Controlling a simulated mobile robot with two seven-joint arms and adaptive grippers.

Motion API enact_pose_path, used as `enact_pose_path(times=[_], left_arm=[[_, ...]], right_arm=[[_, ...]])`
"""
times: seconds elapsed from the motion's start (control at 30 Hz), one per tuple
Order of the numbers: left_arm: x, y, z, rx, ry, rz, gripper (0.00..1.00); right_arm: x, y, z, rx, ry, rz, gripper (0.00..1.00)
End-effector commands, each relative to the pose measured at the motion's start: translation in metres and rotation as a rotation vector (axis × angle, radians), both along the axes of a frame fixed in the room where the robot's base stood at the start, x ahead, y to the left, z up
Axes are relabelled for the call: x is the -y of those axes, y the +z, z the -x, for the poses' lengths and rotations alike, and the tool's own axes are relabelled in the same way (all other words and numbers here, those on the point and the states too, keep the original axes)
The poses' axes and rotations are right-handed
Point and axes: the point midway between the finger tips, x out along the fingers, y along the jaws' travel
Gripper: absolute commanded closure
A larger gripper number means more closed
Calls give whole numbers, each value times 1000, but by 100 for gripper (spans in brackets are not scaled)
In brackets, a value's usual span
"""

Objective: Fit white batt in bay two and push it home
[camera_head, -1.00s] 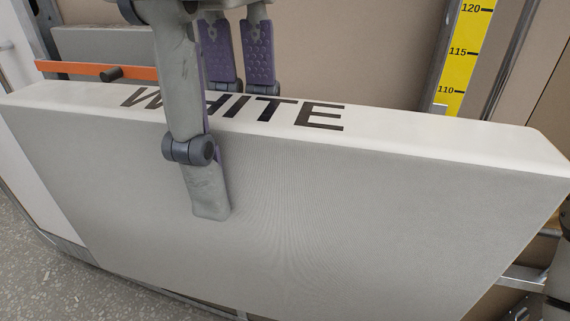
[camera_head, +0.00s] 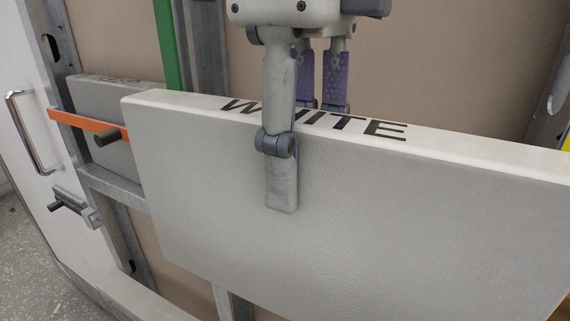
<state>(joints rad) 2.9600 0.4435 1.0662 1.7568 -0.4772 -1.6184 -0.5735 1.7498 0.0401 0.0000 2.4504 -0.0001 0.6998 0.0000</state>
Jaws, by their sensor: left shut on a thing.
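The white batt (camera_head: 400,220) is a large pale slab with a white top edge lettered "WHITE", and it fills the lower right of the head view. My left gripper (camera_head: 302,130) comes down over its top edge and is shut on it, one finger on the near face and two purple-padded fingers behind. The batt hangs upright in front of the metal-framed wall (camera_head: 208,80), with its right end beyond the picture. Most of the wall behind it is hidden, and I cannot tell which bay lies behind. My right gripper is not in view.
A grey batt (camera_head: 105,105) sits in the frame at left behind an orange bar (camera_head: 85,122) with a dark peg. A green upright strip (camera_head: 168,45) stands on the frame. A white door (camera_head: 22,120) with a handle is at far left, beside a latch (camera_head: 75,208).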

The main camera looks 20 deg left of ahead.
Motion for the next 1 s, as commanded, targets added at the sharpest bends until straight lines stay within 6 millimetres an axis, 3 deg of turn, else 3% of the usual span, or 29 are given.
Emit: enact_pose_path(times=[0.7, 1.0], left_arm=[[3, 0, -93, 0, 1, 0, 96], [3, -25, -92, 1, -2, -2, 96]], right_arm=[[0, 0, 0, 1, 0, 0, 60], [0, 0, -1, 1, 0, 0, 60]])
